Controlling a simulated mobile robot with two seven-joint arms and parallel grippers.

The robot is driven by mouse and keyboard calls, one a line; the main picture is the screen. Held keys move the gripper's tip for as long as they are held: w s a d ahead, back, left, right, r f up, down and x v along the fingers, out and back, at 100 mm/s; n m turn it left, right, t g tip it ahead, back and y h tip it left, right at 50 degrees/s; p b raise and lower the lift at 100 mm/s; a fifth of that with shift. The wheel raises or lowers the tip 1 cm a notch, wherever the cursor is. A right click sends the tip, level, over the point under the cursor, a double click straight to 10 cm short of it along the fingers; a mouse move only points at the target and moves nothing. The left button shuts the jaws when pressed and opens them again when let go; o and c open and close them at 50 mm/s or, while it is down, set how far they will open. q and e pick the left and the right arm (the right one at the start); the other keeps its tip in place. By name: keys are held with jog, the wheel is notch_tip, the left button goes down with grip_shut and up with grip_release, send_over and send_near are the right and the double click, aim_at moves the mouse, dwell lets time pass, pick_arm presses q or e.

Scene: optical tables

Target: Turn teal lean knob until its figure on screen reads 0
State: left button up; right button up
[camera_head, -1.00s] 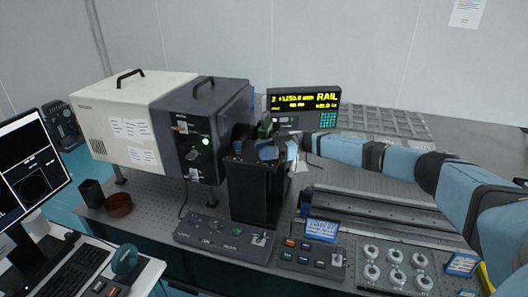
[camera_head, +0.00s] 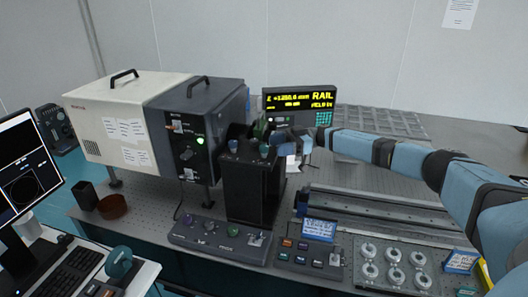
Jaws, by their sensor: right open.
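A small teal knob (camera_head: 264,151) shows on top of the black stand (camera_head: 250,190) in the middle of the bench; I cannot make out a mark on it. A second, darker knob (camera_head: 232,146) sits to its left. My right gripper (camera_head: 293,147) is open and empty, to the right of the teal knob and apart from it. The monitor (camera_head: 28,170) at the left edge shows a circle and small text; its figures are too small to read. My left gripper is not in view.
A grey and white lamp housing (camera_head: 125,125) stands left of the stand. A yellow-lettered readout (camera_head: 298,104) is behind it. A control box with knobs (camera_head: 220,238) is in front. Rails (camera_head: 385,212) and several round mounts (camera_head: 394,255) lie to the right.

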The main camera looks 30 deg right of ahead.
jog(key=b+v, duration=0.1)
jog(key=v, duration=0.6)
dwell(0.4)
